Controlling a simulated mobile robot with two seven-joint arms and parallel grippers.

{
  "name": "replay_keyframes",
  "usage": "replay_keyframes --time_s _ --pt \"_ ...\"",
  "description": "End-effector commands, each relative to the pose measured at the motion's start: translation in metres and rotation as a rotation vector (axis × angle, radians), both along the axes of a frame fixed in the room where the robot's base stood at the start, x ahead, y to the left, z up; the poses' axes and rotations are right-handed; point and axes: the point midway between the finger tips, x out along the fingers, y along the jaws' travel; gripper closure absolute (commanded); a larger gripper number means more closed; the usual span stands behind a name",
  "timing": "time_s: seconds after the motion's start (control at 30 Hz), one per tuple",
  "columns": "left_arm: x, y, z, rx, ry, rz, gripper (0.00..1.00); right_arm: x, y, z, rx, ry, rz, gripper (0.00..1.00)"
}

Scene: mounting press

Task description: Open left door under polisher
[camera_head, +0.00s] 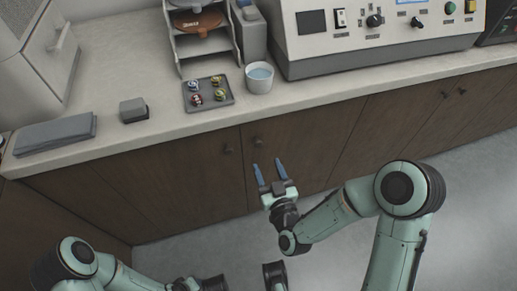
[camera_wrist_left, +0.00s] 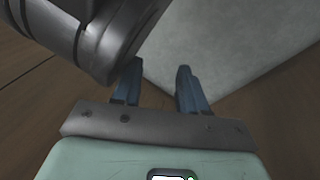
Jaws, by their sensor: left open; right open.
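A large grey machine with knobs and buttons (camera_head: 380,45) stands on the counter; I cannot tell for certain whether it is the polisher. Dark brown doors line the cabinet below, all appearing shut. One door (camera_head: 310,135) has a small round knob (camera_head: 259,141) near its left edge. The door to its left (camera_head: 185,175) has a knob (camera_head: 229,149) near its right edge. My right gripper (camera_head: 268,163) is open and empty, its blue fingers pointing toward the first knob, apparently apart from it. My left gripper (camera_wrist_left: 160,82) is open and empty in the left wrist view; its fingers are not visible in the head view.
Farther right are two more knobs (camera_head: 447,94) (camera_head: 462,91) on adjacent doors. The counter (camera_head: 110,75) holds a small tray (camera_head: 228,100), a cup (camera_head: 260,78), a rack (camera_head: 203,45) and a grey block (camera_head: 133,110). Grey floor (camera_head: 470,200) is clear at the right.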

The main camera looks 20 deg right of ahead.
Motion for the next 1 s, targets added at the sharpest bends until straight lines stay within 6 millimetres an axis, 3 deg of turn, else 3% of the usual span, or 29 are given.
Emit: replay_keyframes --time_s 0.03,0.4,0.6,0.87,1.0 --pt "-0.008 0.001 -0.012 -0.001 0.029 0.002 0.57 0.007 -0.001 -0.002 0.0 -0.004 -0.002 0.44" --pt "-0.026 0.004 -0.023 -0.005 0.089 0.007 0.57 0.073 0.002 0.0 0.001 -0.001 -0.003 0.44" --pt "-0.03 0.004 -0.026 -0.005 0.102 0.008 0.57 0.085 0.002 0.0 0.001 0.0 -0.002 0.44" --pt "-0.03 0.005 -0.026 -0.006 0.104 0.008 0.57 0.086 0.003 0.001 0.001 0.001 -0.001 0.44" --pt "-0.03 0.005 -0.026 -0.006 0.103 0.007 0.57 0.086 0.003 0.001 0.001 0.001 -0.001 0.86"
